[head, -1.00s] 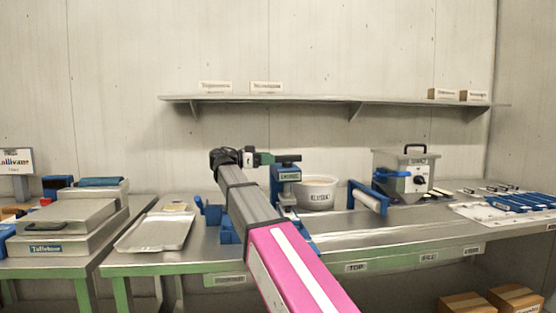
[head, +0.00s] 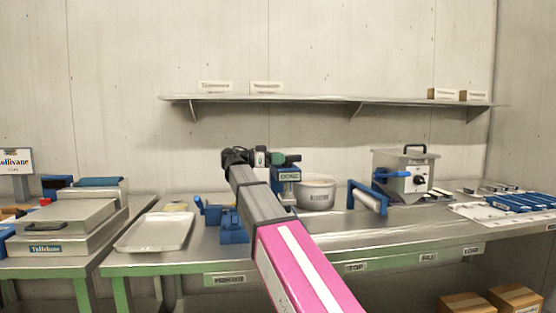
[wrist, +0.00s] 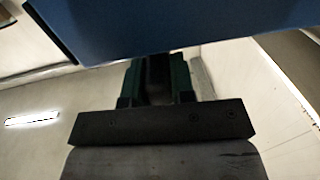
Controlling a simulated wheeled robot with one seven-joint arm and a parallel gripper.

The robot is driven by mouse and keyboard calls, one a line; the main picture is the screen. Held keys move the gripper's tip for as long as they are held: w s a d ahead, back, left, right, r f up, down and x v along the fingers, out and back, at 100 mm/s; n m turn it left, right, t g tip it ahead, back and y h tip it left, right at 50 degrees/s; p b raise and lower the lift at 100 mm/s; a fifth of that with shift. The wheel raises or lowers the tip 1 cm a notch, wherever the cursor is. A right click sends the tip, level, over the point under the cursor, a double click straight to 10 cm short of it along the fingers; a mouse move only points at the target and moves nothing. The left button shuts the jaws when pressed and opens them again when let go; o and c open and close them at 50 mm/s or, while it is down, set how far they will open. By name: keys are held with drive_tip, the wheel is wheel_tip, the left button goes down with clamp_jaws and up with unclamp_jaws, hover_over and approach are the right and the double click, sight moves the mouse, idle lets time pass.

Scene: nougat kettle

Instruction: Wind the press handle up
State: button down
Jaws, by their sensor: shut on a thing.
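The blue press (head: 286,174) stands on the steel bench near the middle of the head view, with a label on its front. My gripper (head: 279,158) is at the top of the press, its green fingers shut on the dark press handle. In the wrist view the two green fingers of my gripper (wrist: 157,78) stand either side of a dark piece, which seems to be the press handle (wrist: 156,82). A broad blue surface, likely part of the press, fills the top of that view. My arm hides part of the press's lower left.
A blue frame with a roller (head: 368,199) and a grey kettle unit (head: 403,176) are further right. A metal tray (head: 156,232) lies at left. A shelf (head: 330,100) runs above.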

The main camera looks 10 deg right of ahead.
drive_tip(key=shift+s+t, duration=0.15)
drive_tip(key=shift+t, duration=0.15)
drive_tip(key=n+t, duration=0.1)
drive_tip(key=t, duration=0.1)
drive_tip(key=s+n+t+y, duration=0.1)
drive_tip(key=t, duration=0.1)
drive_tip(key=n+t, duration=0.2)
drive_tip(key=shift+s+d+y, duration=0.2)
drive_tip(key=shift+s+y, duration=0.05)
drive_tip(key=shift+y, duration=0.15)
drive_tip(key=n+t+y, duration=0.1)
drive_tip(key=n+t, duration=0.1)
drive_tip(key=n+t+y, duration=0.1)
drive_tip(key=t, duration=0.1)
drive_tip(key=shift+s+d+y, duration=0.25)
drive_tip(key=shift+s+y, duration=0.05)
drive_tip(key=shift+d+n+t+y, duration=0.15)
drive_tip(key=shift+n+t+y, duration=0.85)
drive_tip(key=shift+n, duration=0.1)
drive_tip(key=c, duration=1)
unclamp_jaws()
drive_tip(key=shift+o, duration=0.2)
drive_tip(key=shift+s, duration=0.15)
